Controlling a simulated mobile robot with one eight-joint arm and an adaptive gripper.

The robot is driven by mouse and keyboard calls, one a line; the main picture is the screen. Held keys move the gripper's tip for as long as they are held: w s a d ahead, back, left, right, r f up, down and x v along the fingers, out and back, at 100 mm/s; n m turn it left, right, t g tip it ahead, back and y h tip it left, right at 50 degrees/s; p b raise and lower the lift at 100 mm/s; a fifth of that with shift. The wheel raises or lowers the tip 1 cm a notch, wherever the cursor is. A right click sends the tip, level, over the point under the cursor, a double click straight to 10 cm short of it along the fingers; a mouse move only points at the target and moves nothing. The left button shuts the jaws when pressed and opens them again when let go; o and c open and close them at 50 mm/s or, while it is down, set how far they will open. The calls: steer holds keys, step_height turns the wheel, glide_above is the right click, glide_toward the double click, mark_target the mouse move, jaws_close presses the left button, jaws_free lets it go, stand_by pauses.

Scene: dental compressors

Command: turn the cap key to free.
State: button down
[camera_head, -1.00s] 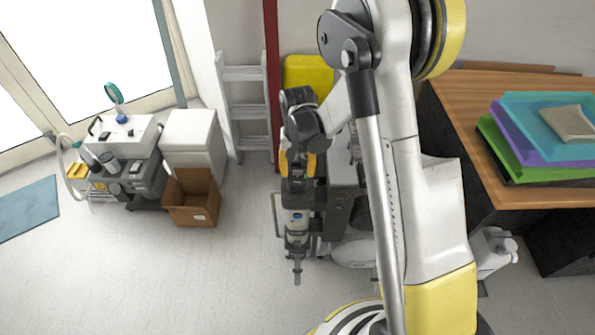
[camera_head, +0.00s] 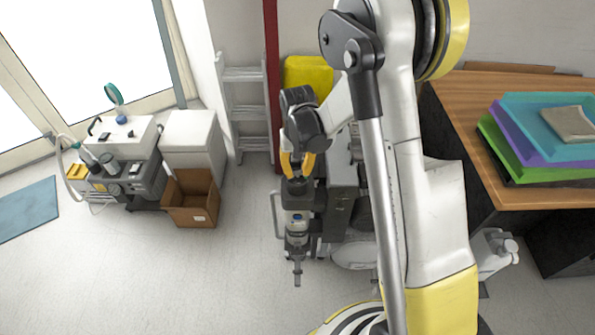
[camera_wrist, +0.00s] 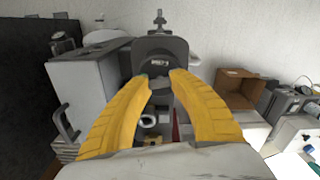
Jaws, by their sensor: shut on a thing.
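My gripper (camera_wrist: 161,80) shows in the wrist view as two yellow curved fingers. Their tips are closed on the dark cap key (camera_wrist: 159,87), just below a dark grey housing with a small light label (camera_wrist: 158,63). The fingertips hide much of the key, and I cannot read which position it points to. In the head view my gripper (camera_head: 297,170) reaches down to the dark top of the compressor unit (camera_head: 298,222); the key itself is too small to make out there.
A grey cabinet (camera_head: 342,195) stands right beside the unit. A cardboard box (camera_head: 191,205), a white chest (camera_head: 190,137) and a machine cart (camera_head: 128,137) stand to the left. A wooden desk with coloured trays (camera_head: 545,140) is at the right. The floor at front left is clear.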

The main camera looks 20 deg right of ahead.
steer(key=n, duration=0.4)
steer(key=shift+b, duration=0.4)
steer(key=n, duration=0.4)
steer(key=shift+b, duration=0.3)
steer(key=n, duration=0.3)
steer(key=shift+n, duration=0.4)
steer(key=shift+n+b, duration=0.35)
steer(key=shift+n, duration=1.55)
steer(key=c, duration=1.1)
jaws_free()
